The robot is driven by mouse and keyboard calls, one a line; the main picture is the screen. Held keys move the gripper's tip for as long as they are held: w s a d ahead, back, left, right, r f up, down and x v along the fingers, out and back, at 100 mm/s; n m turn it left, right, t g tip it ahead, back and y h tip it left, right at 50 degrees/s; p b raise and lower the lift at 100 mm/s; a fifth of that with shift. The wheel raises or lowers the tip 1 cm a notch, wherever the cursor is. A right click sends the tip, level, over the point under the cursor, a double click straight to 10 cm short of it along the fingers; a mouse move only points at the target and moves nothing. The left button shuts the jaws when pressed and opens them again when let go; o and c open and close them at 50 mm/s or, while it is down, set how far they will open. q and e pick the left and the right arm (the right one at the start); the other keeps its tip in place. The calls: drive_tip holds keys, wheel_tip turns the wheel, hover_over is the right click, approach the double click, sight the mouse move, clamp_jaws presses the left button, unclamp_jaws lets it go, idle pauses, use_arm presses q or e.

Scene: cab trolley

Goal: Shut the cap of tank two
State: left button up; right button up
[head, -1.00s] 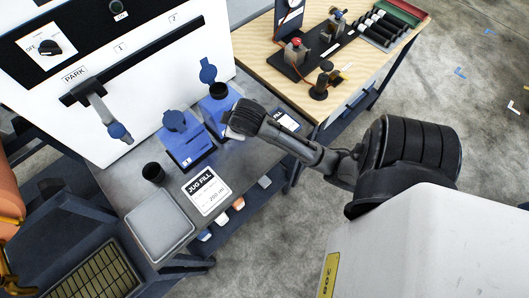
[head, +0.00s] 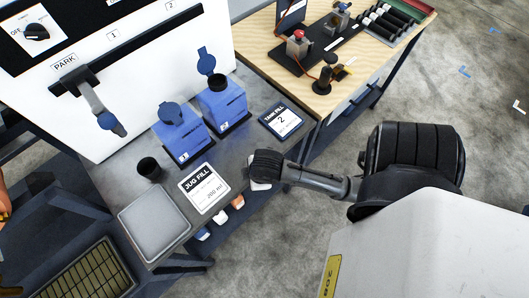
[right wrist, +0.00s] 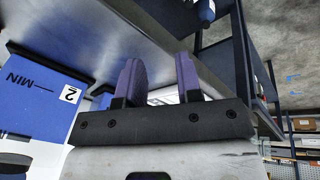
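Tank two (head: 232,114) is the blue tank on the right of the grey bench. Its blue cap (head: 206,61) stands up open behind the dark filler neck (head: 217,82). The tank also shows at the left of the right wrist view, with a "2" label (right wrist: 70,95). My right gripper (right wrist: 158,68) has its two purple fingers apart, with nothing visibly held. In the head view its dark wrist is by the bench's front edge, in front of tank two and apart from it; the fingers are hidden there. My left gripper is not in view.
A second blue tank (head: 186,139) with its cap down stands left of tank two. A black cup (head: 149,169), a jug fill card (head: 204,188) and a tank fill card (head: 282,121) lie around them. A wooden table (head: 262,50) with fittings adjoins on the right.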

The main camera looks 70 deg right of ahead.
drive_tip(key=s+a+f+n+g+y+b, duration=0.1)
drive_tip(key=s+a+f, duration=0.2)
drive_tip(key=s+a, duration=0.1)
drive_tip(key=shift+s+f, duration=0.15)
drive_tip(key=shift+s, duration=0.1)
drive_tip(key=shift+a, duration=0.1)
idle(0.4)
